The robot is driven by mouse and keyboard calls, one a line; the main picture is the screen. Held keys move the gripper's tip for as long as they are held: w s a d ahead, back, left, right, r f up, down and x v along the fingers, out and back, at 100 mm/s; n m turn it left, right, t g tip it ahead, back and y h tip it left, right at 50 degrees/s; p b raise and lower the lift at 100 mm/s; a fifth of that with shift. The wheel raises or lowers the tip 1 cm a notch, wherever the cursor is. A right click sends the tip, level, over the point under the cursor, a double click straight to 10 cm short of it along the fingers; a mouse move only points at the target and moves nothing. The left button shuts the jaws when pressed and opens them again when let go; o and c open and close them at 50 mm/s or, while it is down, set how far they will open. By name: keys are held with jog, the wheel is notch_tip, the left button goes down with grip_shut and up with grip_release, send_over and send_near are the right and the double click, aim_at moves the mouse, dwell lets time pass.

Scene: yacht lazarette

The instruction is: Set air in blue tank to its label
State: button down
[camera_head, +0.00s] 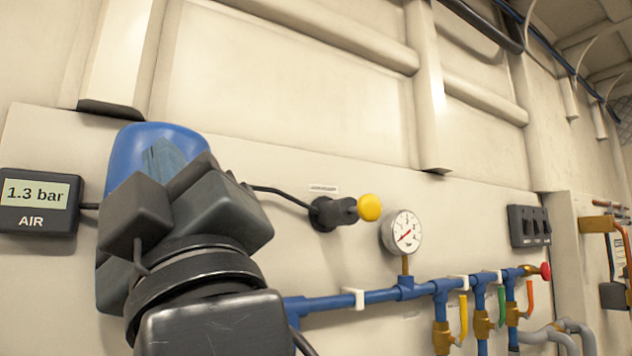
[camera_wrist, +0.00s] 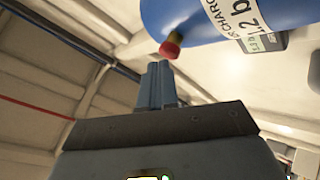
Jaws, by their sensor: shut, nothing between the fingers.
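The blue tank (camera_head: 155,140) is on the wall at the left, mostly hidden behind my gripper (camera_head: 165,158). A display marked AIR (camera_head: 38,203) reads 1.3 bar to its left. In the wrist view, the tank (camera_wrist: 215,15) fills the top right. A small red and yellow valve tip (camera_wrist: 171,46) sticks out of the tank's end. My gripper (camera_wrist: 158,70) is shut and empty, its fingertips just below the valve tip; I cannot tell whether they touch.
A yellow knob (camera_head: 369,207) on a black stem and a round dial gauge (camera_head: 405,232) are right of the tank. Blue pipes (camera_head: 335,301) with yellow, green and orange levers and a red knob (camera_head: 545,271) run lower right. A switch panel (camera_head: 528,226) is at right.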

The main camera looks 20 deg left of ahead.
jog(key=shift+w+a, duration=0.3)
jog(key=shift+a, duration=0.05)
dwell(0.5)
dwell(0.3)
jog(key=shift+s+d, duration=0.65)
jog(key=shift+d, duration=0.05)
jog(key=shift+s+d, duration=1.6)
jog(key=shift+d, duration=0.3)
